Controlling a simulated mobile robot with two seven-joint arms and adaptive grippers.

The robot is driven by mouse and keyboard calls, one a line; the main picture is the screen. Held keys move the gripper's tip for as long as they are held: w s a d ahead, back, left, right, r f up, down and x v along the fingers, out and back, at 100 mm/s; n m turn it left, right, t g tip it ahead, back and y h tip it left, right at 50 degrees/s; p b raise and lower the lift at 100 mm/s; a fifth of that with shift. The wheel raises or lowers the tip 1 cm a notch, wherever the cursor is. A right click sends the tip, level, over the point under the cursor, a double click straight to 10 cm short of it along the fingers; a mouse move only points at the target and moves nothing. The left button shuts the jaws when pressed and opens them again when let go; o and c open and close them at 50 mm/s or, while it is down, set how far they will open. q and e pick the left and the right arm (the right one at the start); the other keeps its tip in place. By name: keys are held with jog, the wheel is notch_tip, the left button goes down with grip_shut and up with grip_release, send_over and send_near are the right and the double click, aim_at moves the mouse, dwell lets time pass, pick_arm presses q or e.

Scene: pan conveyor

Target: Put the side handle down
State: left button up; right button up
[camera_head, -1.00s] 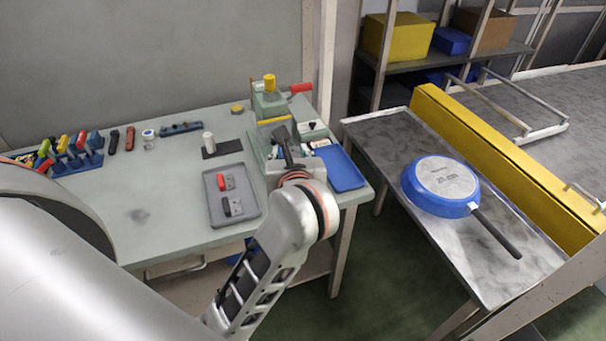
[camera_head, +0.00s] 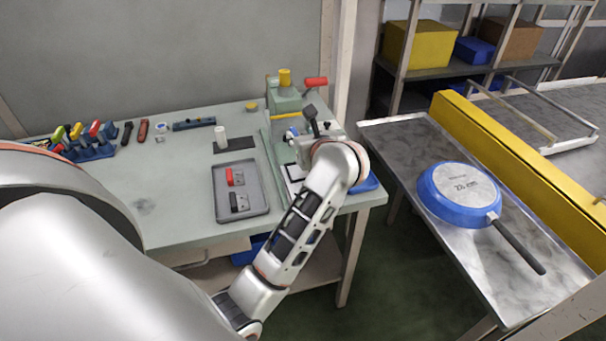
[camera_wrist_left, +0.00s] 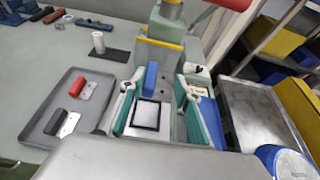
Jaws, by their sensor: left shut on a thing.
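My left gripper (camera_wrist_left: 162,88) points down over the front of the green fixture on the bench, its teal-padded fingers set apart. It is shut on a blue side handle (camera_wrist_left: 151,79), which shows upright between the fingertips. How the pads touch it is hard to see. In the head view the gripper (camera_head: 298,143) is largely covered by my wrist, and only a small bit of blue shows. A white square with a dark frame (camera_wrist_left: 146,115) lies below the fingers. A red side handle (camera_head: 235,177) and a black one (camera_head: 239,202) lie in the grey tray (camera_head: 257,210). My right gripper is out of view.
The green fixture (camera_head: 284,104) with a red lever (camera_head: 315,82) stands behind the gripper. A blue mat or tray (camera_head: 367,183) is close on its right. A blue pan (camera_head: 457,194) lies upside down on the metal side table. The bench left of the grey tray is clear.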

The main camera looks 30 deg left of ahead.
pick_arm(q)
jog(key=b, duration=0.2)
send_over(303, 176)
notch_tip(303, 176, down, 5)
jog(key=shift+r, duration=0.1)
jog(key=shift+f+b, duration=0.25)
jog(key=shift+b, duration=0.1)
notch_tip(303, 176, down, 4)
jog(key=b, duration=0.2)
jog(key=shift+f+b, duration=0.15)
jog(key=shift+b, duration=0.25)
jog(key=shift+r, duration=0.2)
jog(key=shift+f+b, duration=0.35)
jog(key=shift+f, duration=0.25)
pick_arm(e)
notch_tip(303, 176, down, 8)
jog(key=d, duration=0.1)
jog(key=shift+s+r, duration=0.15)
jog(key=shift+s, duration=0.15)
pick_arm(q)
jog(key=shift+f, duration=0.1)
